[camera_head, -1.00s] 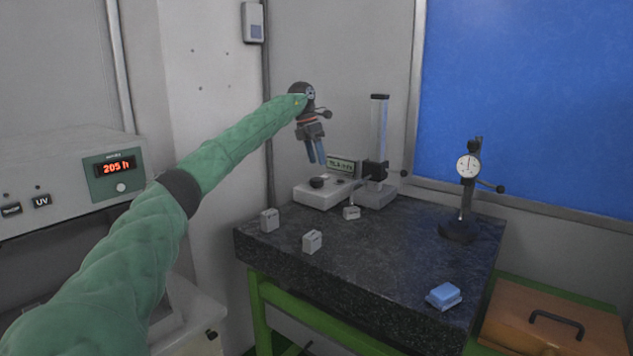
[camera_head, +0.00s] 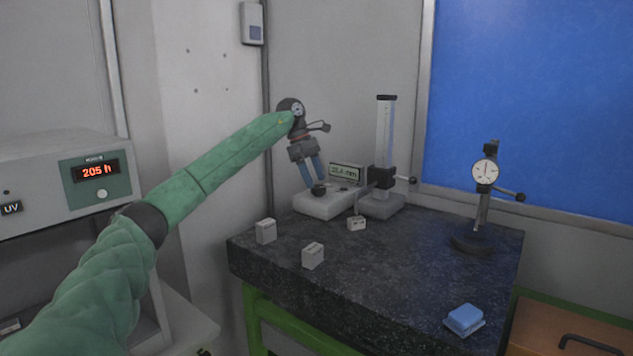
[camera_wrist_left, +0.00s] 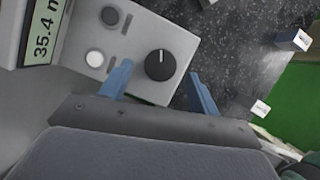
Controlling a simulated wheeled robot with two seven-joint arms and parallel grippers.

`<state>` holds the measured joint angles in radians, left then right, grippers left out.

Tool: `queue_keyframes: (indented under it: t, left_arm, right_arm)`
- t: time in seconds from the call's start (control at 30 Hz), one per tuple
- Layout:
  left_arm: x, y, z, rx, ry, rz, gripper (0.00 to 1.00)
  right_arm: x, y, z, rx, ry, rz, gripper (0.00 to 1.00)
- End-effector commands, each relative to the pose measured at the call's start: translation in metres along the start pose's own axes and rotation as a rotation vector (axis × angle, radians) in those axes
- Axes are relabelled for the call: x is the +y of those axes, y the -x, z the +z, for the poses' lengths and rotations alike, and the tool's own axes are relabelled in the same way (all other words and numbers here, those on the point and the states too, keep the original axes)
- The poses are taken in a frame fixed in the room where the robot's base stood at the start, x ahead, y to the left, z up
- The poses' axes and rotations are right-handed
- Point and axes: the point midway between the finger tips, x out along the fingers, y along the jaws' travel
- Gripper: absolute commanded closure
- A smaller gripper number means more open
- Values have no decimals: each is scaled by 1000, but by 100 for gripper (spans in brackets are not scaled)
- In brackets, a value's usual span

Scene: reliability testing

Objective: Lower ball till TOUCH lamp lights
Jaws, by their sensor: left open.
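The grey control box (camera_head: 325,207) stands at the back of the granite table, beside a column stand (camera_head: 385,150). Its display (camera_head: 346,172) reads about 35.4 mm in the left wrist view (camera_wrist_left: 43,38). The box carries a black knob with a white line (camera_wrist_left: 160,65), a dark round part (camera_wrist_left: 109,15) and a pale round part (camera_wrist_left: 95,58). I cannot tell which is the TOUCH lamp. My left gripper (camera_head: 311,183) points down over the box. Its blue fingers (camera_wrist_left: 160,82) are open, one to each side of the knob. The ball cannot be made out. My right gripper is out of view.
Several small grey blocks, one of them here (camera_head: 313,256), lie on the granite table (camera_head: 390,275). A cabinet reading 205 h (camera_head: 97,172) stands left.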

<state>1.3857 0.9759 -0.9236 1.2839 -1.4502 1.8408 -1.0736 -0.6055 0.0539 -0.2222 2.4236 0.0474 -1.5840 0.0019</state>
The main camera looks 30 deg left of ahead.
Motion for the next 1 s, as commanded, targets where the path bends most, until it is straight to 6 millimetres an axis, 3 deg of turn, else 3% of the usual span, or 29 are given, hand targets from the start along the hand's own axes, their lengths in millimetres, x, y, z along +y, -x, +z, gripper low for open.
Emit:
queue_keyframes:
  t: [0.2,0.53,0.57,0.7,0.8,1.0]
  left_arm:
    - [0,-20,0,0,1,-1,38]
    - [0,-24,0,0,1,0,38]
    - [0,-24,0,0,1,0,40]
    - [0,-24,0,0,2,0,67]
    - [0,-24,0,0,2,0,83]
    - [0,-25,0,0,11,4,83]
  right_arm:
    - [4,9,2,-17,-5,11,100]
    - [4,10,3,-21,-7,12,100]
    - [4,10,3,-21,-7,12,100]
    - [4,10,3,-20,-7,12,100]
    - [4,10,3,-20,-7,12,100]
    - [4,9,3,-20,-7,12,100]
